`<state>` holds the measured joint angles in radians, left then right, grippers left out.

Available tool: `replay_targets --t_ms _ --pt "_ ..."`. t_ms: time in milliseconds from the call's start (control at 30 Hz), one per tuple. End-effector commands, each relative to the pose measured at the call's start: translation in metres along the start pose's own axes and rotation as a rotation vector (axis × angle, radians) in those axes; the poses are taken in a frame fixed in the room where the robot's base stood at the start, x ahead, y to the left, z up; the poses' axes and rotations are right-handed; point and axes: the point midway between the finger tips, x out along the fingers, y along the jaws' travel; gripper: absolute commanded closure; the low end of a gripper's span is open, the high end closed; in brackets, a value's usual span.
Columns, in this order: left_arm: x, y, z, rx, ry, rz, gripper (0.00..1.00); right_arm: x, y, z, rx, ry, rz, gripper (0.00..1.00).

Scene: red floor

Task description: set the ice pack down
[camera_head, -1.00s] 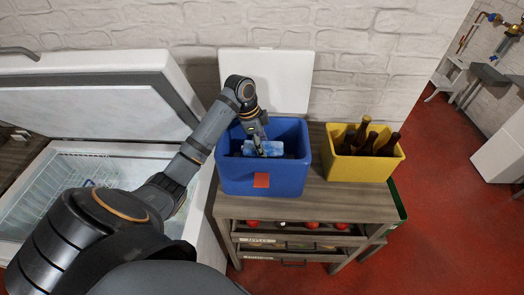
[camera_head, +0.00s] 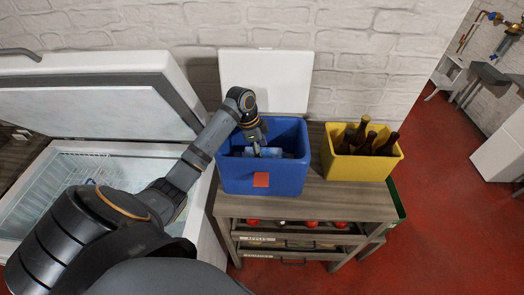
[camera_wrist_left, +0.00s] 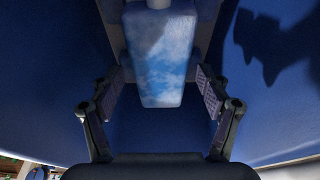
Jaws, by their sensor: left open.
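The ice pack (camera_wrist_left: 165,65), a blue and white block, is inside the blue cooler box (camera_head: 236,182) on the wooden table. In the head view only a pale part of the ice pack (camera_head: 268,152) shows past my gripper. My left gripper (camera_head: 258,150) reaches down into the cooler box. In the left wrist view its fingers (camera_wrist_left: 160,92) are spread, one on each side of the ice pack, with gaps between. What the ice pack rests on is hard to make out. My right gripper is not in view.
The cooler's white lid (camera_head: 285,80) stands open behind it. A yellow crate (camera_head: 360,168) with brown bottles (camera_head: 362,132) stands to the right on the table (camera_head: 300,200). An open chest freezer (camera_head: 120,148) with a wire basket (camera_head: 50,185) is at the left.

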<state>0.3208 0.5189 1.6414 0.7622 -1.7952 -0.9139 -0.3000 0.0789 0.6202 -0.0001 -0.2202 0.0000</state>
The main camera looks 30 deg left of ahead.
Motion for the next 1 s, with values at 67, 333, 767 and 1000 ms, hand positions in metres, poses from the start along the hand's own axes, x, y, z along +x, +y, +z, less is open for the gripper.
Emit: replay_targets --t_ms 67,333,767,1000 --pt "-0.006 -0.001 0.0 0.001 0.001 -0.003 0.23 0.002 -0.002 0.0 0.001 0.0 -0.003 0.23" --pt "-0.064 -0.002 0.001 0.001 -0.001 -0.008 0.23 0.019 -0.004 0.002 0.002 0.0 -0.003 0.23" --pt "-0.122 0.0 -0.001 0.0 0.0 0.001 0.23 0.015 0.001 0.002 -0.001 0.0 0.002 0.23" --pt "-0.122 0.0 0.0 0.0 0.0 0.0 0.23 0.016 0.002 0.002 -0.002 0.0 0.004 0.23"
